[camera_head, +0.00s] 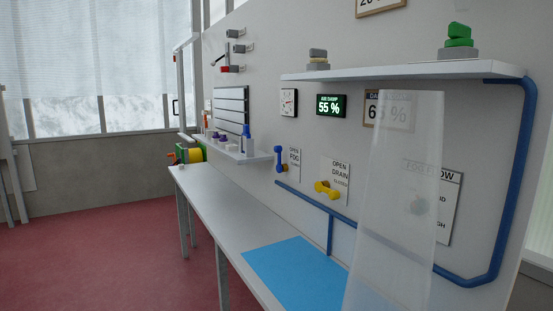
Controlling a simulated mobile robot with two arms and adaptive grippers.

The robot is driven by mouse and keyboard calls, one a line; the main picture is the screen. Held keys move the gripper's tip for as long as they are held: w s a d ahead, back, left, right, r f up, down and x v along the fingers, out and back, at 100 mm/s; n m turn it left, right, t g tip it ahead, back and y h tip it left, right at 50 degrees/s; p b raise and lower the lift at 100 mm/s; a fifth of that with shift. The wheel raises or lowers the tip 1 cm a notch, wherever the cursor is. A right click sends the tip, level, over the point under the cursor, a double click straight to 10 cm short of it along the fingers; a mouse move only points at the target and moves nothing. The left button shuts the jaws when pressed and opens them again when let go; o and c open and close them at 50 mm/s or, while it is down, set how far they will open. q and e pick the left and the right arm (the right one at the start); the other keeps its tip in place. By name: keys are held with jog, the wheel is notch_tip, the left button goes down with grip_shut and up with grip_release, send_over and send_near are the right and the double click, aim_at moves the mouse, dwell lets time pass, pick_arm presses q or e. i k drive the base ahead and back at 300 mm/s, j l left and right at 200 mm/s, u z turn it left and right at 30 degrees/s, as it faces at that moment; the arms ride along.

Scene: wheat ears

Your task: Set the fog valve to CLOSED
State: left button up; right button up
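The fog valve is a blue handle (280,159) on the wall above the bench, standing nearly upright. A white sign (294,156) beside it reads OPEN at the top and FOG; the smaller text below is too small to read surely. The handle's upper end is level with the word OPEN. Neither of my grippers is in view.
A yellow drain handle (327,189) lies nearly level, right of the fog valve. The bench (212,197) runs below, with a blue mat (297,272). A translucent panel (395,215) stands at right, veiling another sign. A small shelf (240,154) holds bottles. Red floor is clear at left.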

aim_at(278, 149)
jog(key=k, duration=0.5)
jog(key=i+j+u, duration=0.15)
jog(key=i+j, duration=0.9)
jog(key=i+j+u, duration=0.1)
jog(key=i+j, duration=0.85)
jog(key=i, duration=0.2)
